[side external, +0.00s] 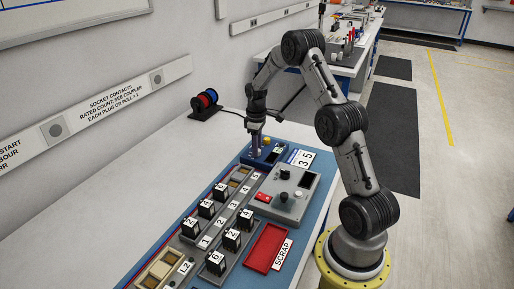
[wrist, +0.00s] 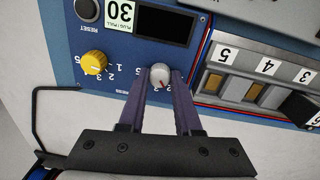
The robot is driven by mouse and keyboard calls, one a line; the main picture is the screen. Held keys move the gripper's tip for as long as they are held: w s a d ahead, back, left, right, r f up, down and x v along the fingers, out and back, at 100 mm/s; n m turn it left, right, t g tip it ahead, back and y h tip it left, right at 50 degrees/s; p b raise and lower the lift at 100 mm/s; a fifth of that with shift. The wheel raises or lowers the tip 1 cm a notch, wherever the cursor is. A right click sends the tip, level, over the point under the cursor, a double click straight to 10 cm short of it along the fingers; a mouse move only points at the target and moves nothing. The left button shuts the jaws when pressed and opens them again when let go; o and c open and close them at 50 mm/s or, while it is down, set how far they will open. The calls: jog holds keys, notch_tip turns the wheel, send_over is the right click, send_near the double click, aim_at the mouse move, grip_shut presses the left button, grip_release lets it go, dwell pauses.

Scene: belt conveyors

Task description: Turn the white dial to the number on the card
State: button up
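The white dial (wrist: 160,73) is a small round knob on a blue panel (wrist: 118,68) in the wrist view, with a red mark on its lower side. Printed digits near it are partly hidden by my fingers. My gripper (wrist: 161,72) has one purple finger on each side of the dial. I cannot tell whether the fingertips touch it. In the side external view my gripper (side external: 254,156) points down at the blue box (side external: 266,156), hiding the dial. A white card (side external: 302,158) beside that box reads 3 and 5.
A yellow knob (wrist: 95,62), a dark display (wrist: 163,25) and a green label (wrist: 121,14) reading 30 share the panel. A numbered slot rack (wrist: 255,70) lies to the right. A grey control box (side external: 285,192) and red scrap tray (side external: 266,248) stand nearer the front.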

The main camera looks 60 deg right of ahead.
grip_shut()
jog(key=m, duration=0.3)
jog(key=shift+m, duration=2.3)
jog(key=shift+r, duration=0.1)
jog(key=o, duration=0.8)
grip_release()
